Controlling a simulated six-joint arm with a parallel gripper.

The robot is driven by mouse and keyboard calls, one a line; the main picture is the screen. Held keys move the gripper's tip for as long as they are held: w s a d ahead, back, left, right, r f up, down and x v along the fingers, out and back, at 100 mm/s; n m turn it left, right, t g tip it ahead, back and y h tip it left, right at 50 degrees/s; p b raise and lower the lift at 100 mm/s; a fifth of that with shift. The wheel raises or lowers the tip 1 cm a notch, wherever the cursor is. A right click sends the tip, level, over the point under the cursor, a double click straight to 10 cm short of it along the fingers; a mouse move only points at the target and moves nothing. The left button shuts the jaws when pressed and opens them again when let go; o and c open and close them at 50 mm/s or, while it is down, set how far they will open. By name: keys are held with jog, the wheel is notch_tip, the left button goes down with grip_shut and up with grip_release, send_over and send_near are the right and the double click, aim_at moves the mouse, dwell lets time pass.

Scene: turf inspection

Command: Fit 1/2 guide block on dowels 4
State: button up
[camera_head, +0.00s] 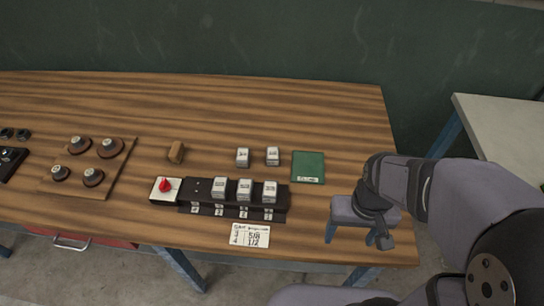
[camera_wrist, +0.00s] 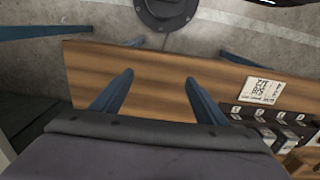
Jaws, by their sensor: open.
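Two loose white guide blocks stand on the wooden table behind the black rack, a left one (camera_head: 242,157) and a right one (camera_head: 272,156). Their markings are too small to tell which is 1/2. The black rack (camera_head: 188,196) carries three similar blocks at its middle and right places. Its left place has no block, and small dowel tips show there. The station numbers are not clearly legible. The rack also shows in the wrist view (camera_wrist: 246,124). My gripper (camera_head: 357,236) is open and empty near the table's front right edge, right of the rack; its fingers also show in the wrist view (camera_wrist: 160,88).
A card (camera_head: 250,236) with 5/8 and 1/2 lies before the rack. A red knob (camera_head: 165,185) sits at its left end. A green mat (camera_head: 308,167), a small wooden block (camera_head: 176,152) and a board with round knobs (camera_head: 112,171) are nearby. The back right is clear.

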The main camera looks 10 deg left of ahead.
jog(key=shift+w, duration=0.1)
dwell(0.4)
jog(key=w+a+r+n+p, duration=0.1)
jog(key=w+a+r+n, duration=0.15)
jog(key=w, duration=0.25)
jog(key=w+a+r+n, duration=0.1)
jog(key=w+n, duration=0.2)
jog(key=w, duration=0.1)
jog(key=n+p, duration=0.3)
jog(key=n, duration=1)
send_over(273, 153)
jog(key=shift+s+d+r, duration=0.2)
jog(key=shift+s+d, duration=0.05)
jog(key=shift+d, duration=0.2)
jog(key=shift+w+a+f+n, duration=0.1)
jog(key=shift+w+a+n, duration=0.1)
jog(key=shift+a+n, duration=0.2)
jog(key=shift+a+f+p, duration=0.1)
jog(key=shift+f+p, duration=1.55)
jog(key=shift+f, duration=2)
jog(key=shift+c, duration=0.3)
jog(key=c, duration=1.2)
